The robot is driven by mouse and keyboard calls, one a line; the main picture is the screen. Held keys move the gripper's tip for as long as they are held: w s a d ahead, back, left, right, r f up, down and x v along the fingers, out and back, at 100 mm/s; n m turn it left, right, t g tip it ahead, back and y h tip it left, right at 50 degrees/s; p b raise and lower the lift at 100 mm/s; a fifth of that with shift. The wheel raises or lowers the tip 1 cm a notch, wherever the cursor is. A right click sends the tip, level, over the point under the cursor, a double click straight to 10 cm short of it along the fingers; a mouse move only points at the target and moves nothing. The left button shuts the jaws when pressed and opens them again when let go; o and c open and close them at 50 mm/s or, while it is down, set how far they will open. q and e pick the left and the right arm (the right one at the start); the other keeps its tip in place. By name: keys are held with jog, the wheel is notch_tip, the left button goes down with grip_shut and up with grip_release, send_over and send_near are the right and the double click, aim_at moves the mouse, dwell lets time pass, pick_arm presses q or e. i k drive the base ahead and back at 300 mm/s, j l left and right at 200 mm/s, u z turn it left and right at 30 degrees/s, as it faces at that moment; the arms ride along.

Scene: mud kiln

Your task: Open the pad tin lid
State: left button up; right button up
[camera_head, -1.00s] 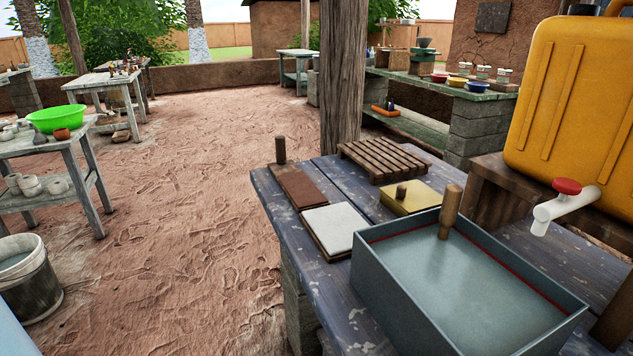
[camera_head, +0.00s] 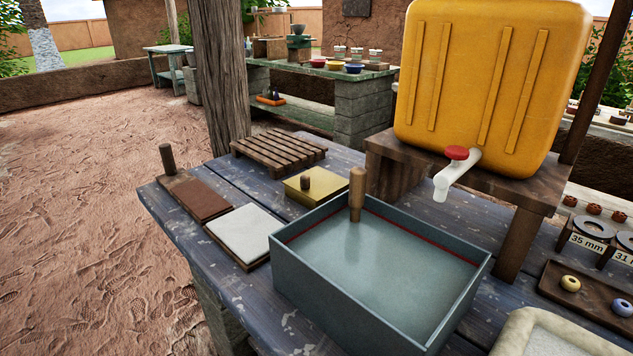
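A small yellow-gold tin, which looks like the pad tin (camera_head: 298,193), sits on the blue-grey table behind the grey basin. Its lid (camera_head: 322,187) has a short brown knob (camera_head: 306,181) on top and looks closed. The near right part of the tin is partly hidden by the basin. Neither of my grippers shows in the head view.
A grey basin of water (camera_head: 300,282) with a wooden handle (camera_head: 357,190) stands in front of the tin. Around it are a slatted rack (camera_head: 279,150), a white pad (camera_head: 244,232), a brown board (camera_head: 203,197) and a yellow jerrycan (camera_head: 490,80) with a tap (camera_head: 455,172).

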aim_at(318, 183)
jog(key=k+j, duration=0.2)
jog(key=j, duration=0.15)
jog(key=k+j, duration=0.15)
jog(key=j, duration=0.2)
jog(key=k+j+u, duration=0.1)
jog(key=j, duration=0.3)
jog(key=k, duration=0.1)
